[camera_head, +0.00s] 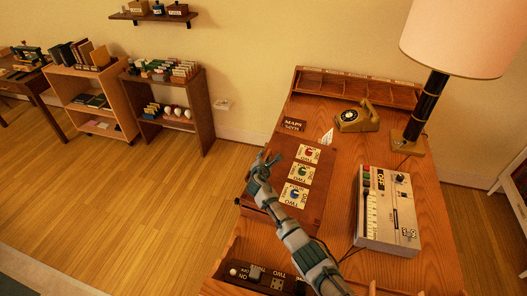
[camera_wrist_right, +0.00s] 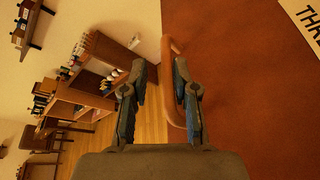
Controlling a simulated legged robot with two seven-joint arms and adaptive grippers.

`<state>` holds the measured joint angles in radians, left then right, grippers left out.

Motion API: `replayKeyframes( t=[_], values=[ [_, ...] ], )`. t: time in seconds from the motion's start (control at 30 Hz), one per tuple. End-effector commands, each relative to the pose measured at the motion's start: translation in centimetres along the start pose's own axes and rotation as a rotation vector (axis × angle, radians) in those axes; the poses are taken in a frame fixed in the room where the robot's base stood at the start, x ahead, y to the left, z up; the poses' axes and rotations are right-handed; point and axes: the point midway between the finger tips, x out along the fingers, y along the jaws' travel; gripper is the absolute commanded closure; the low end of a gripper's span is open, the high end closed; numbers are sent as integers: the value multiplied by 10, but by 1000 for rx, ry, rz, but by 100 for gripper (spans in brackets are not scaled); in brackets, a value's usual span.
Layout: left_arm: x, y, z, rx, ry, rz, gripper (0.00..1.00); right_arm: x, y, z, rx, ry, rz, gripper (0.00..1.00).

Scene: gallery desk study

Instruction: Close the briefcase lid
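The briefcase (camera_head: 314,205) is a flat reddish-brown case on the left side of the wooden desk, with three printed cards on its upper face. That face looks flat; I cannot tell whether the lid is fully down. My right gripper (camera_head: 264,165) is at the left edge of the case, its arm reaching across the front of it. In the right wrist view, the gripper (camera_wrist_right: 160,90) is open, and a tan curved handle (camera_wrist_right: 173,112) on the briefcase (camera_wrist_right: 240,90) edge shows beside the right finger. I cannot tell whether they touch. My left gripper is not in view.
A small dark sign (camera_head: 293,124) stands behind the case. Low shelves (camera_head: 172,110) line the wall; the floor left of the desk is clear.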

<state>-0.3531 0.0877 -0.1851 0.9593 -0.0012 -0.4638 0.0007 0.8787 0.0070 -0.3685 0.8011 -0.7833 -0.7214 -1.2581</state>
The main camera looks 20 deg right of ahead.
Motion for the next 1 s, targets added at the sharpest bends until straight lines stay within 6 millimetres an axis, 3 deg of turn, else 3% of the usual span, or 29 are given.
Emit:
replayKeyframes(
  t=[0.1,0.3,0.73,1.0],
  values=[
    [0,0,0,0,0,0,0,-9,24,20,5,-4,15,77],
    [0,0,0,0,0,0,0,-16,41,39,2,-2,13,77],
    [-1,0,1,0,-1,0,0,-21,46,46,2,-3,15,77],
    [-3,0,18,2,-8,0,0,-29,47,46,2,-3,15,77]
  ],
)
